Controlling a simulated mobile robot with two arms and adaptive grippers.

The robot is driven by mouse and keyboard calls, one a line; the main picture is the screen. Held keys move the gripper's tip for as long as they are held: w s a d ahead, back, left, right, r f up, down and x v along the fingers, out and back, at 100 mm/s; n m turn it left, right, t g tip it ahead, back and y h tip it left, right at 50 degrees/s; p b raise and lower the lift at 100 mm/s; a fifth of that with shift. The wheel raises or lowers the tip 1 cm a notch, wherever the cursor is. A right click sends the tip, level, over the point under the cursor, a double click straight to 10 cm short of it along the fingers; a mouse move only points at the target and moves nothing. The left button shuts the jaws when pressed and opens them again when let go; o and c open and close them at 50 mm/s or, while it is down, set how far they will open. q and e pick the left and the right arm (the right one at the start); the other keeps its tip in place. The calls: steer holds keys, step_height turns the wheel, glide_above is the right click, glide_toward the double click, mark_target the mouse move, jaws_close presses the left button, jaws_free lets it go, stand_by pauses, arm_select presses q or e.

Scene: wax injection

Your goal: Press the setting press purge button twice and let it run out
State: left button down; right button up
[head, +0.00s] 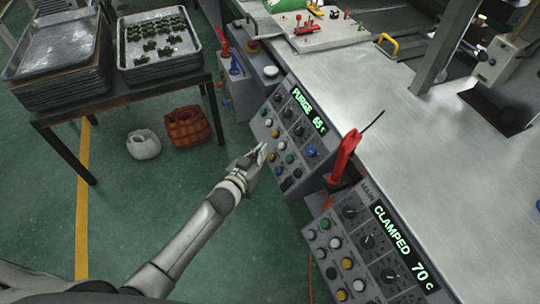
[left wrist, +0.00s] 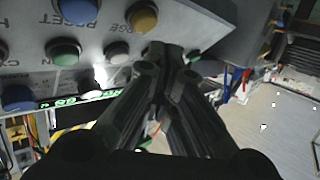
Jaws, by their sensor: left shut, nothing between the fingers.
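The press control panel (head: 290,135) has rows of coloured buttons and black knobs. Its green display (head: 309,108) reads "PURGE 65 c". My left gripper (head: 262,150) is shut and empty, at the panel's near left edge by the lower buttons. In the left wrist view the closed fingertips (left wrist: 170,50) are close to the panel, just beside a yellow button (left wrist: 143,18) and a white button (left wrist: 118,52). A partly covered label ending in "RGE" is near these two. I cannot tell whether the tips touch a button. My right gripper is not in view.
A second panel (head: 365,250) reads "CLAMPED 70 c", with a red lever (head: 345,155) between the panels. A metal worktop (head: 400,110) lies behind. A table with trays (head: 60,50) stands at left, with a white pot (head: 143,145) and a brown basket (head: 187,127) on the floor.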

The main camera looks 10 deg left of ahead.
arm_select(q)
steer(key=s+a+r+p, duration=0.2)
steer(key=a+r+p, duration=0.1)
stand_by(0.4)
stand_by(0.5)
